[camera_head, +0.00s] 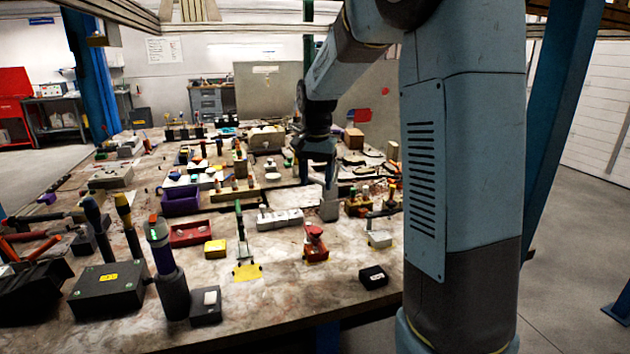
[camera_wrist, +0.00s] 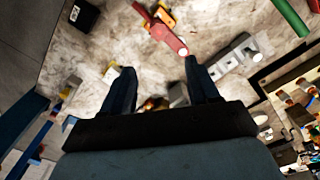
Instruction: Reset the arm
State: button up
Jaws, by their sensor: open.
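My gripper (camera_head: 329,184) hangs over the middle of the cluttered table (camera_head: 330,290), pointing down. In the wrist view my gripper (camera_wrist: 158,80) has its two fingers spread apart. A small yellow-orange item and a grey piece show partly between the fingers in the wrist view.
A red item (camera_head: 315,243), a white block row (camera_head: 280,219) and a small black box (camera_head: 373,277) lie near my gripper. A purple bin (camera_head: 180,201) and a red tray (camera_head: 191,234) are to the left. Blue posts flank the table.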

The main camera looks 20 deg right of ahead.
jog(key=s+r+n+t, duration=0.2)
jog(key=s+r+n, duration=0.1)
jog(key=s, duration=1.1)
jog(key=s+r+n+t, duration=0.3)
jog(key=s+n, duration=0.1)
jog(key=s, duration=1.1)
jog(key=shift+a+r+t, duration=0.2)
jog(key=shift+t, duration=0.1)
